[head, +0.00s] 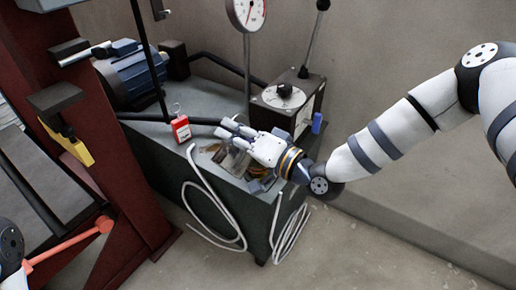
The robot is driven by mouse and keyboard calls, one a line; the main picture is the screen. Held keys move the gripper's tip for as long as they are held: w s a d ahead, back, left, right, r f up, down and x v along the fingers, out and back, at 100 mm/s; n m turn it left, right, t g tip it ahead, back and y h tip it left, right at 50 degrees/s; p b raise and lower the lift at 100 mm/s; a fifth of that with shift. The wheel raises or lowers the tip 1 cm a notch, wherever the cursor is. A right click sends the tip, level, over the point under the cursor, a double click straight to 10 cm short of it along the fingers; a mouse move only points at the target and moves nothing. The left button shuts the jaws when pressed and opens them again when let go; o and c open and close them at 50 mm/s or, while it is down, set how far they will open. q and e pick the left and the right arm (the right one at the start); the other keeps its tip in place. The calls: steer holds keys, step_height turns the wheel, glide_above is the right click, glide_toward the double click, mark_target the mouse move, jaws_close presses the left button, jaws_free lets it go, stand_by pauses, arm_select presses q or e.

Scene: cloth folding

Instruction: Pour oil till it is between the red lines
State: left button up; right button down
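My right gripper (232,132) is over the top of a dark green tank unit (235,217), its fingers pointing left. A small greyish, partly clear thing (236,161) and some amber colour show just below the fingers. I cannot tell if this is an oil container or whether the gripper holds it. The fingers' spacing is too small to read. No red level lines can be made out on the tank. My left gripper is not in view; only a bit of my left arm shows at the lower left edge.
A blue motor (133,75), a red tag (181,129), a dial gauge (246,12) on a post and a control box (288,100) with a tall lever stand on the unit. White hoses (213,222) hang in front. A dark red frame (110,130) stands left. Floor at right is clear.

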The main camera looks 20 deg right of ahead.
mark_target(222, 160)
steer(key=shift+w+d+r+m, duration=0.3)
steer(key=shift+r+m, duration=0.1)
steer(key=shift+m, duration=0.1)
stand_by(0.8)
steer(key=shift+s+a+n+p, duration=0.4)
steer(key=shift+s+a+n, duration=0.2)
steer(key=shift+a+n, duration=0.25)
steer(key=f+n, duration=0.1)
steer(key=s+a+f+n, duration=0.1)
steer(key=shift+a+f+n, duration=0.1)
steer(key=shift+f+n, duration=0.1)
steer(key=shift+n, duration=0.15)
steer(key=shift+a+r+n, duration=0.15)
steer(key=shift+n, duration=0.25)
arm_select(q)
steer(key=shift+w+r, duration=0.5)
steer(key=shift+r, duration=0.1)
arm_select(e)
steer(key=shift+s+a+n+p, duration=0.15)
steer(key=shift+n+p, duration=0.2)
steer(key=shift+n, duration=0.05)
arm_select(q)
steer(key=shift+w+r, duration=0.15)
arm_select(e)
steer(key=shift+f, duration=0.2)
